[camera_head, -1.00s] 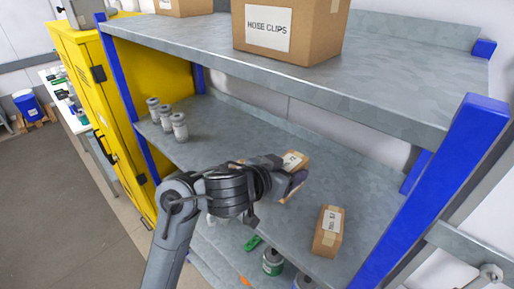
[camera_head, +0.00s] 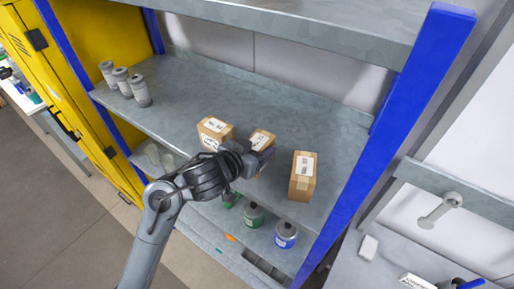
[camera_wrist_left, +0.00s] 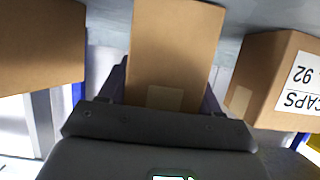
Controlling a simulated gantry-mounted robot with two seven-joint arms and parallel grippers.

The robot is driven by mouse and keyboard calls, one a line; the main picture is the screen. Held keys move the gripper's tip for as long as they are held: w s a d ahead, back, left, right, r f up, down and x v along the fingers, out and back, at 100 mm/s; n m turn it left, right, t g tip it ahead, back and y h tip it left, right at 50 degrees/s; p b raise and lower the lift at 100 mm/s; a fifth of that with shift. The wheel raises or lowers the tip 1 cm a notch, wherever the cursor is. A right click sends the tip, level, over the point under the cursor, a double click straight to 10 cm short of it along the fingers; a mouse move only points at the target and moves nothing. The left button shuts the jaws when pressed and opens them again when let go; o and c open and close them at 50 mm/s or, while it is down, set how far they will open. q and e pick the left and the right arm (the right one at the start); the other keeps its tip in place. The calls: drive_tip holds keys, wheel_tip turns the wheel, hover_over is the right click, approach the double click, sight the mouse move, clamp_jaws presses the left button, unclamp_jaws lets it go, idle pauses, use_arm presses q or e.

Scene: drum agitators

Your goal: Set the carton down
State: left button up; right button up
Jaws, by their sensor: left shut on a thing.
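My left gripper (camera_head: 262,158) reaches in over the middle shelf board (camera_head: 285,110) and is shut on a small brown carton (camera_head: 262,139) with a white label on top. In the left wrist view the held carton (camera_wrist_left: 175,45) stands between the two dark fingers. In the head view the gripper hides the carton's lower part, and I cannot tell whether its base touches the board. My right gripper is not in view.
A labelled carton (camera_head: 215,132) stands close on the left, its label reading "CAPS" in the wrist view (camera_wrist_left: 285,85). Another carton (camera_head: 302,178) stands to the right. Three grey canisters (camera_head: 124,82) stand far left. A blue post (camera_head: 385,150) bounds the right; the board behind is clear.

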use_arm(q)
drive_tip(key=shift+f, duration=0.1)
drive_tip(key=o, duration=1.2)
